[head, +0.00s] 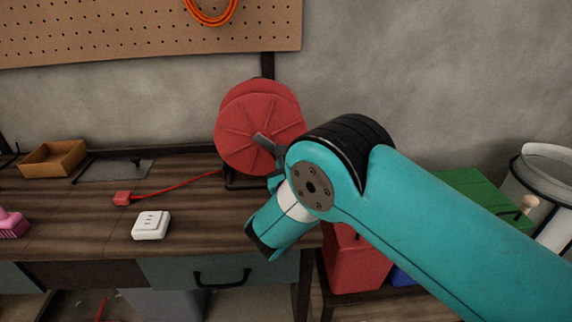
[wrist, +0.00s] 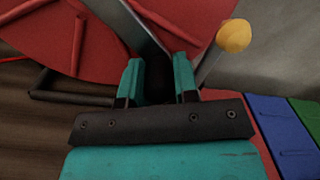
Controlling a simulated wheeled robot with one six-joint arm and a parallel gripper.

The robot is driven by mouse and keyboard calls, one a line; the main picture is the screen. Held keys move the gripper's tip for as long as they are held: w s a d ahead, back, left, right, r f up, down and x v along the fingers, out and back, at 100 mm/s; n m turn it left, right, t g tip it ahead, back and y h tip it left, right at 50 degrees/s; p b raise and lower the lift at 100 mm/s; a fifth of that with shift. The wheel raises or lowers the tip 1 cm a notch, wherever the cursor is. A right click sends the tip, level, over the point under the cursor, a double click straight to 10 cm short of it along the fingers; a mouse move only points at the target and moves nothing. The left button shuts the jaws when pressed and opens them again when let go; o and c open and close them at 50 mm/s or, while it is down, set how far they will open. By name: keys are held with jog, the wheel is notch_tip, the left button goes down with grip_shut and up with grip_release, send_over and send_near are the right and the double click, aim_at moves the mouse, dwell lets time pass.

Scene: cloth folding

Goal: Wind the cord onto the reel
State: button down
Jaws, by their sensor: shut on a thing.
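The red reel (head: 250,125) stands upright at the right end of the wooden bench and fills the top of the wrist view (wrist: 40,30). A grey metal crank arm (head: 268,144) crosses its face. The red cord (head: 175,187) runs from the reel's lower left across the bench to a red plug (head: 122,198). My gripper (wrist: 157,80) is at the reel's face, its teal fingers shut on a dark crank handle (wrist: 155,82) between them.
A white socket block (head: 151,225) lies on the bench (head: 80,225) near the plug. A tan tray (head: 53,158) and a pink object (head: 12,223) are at left. Red (head: 355,265) and green (head: 480,195) bins stand at right. A yellow knob (wrist: 233,36) is beside the fingers.

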jog(key=shift+r, duration=0.2)
jog(key=c, duration=0.9)
grip_release()
jog(key=shift+w, duration=0.1)
jog(key=shift+f, duration=0.25)
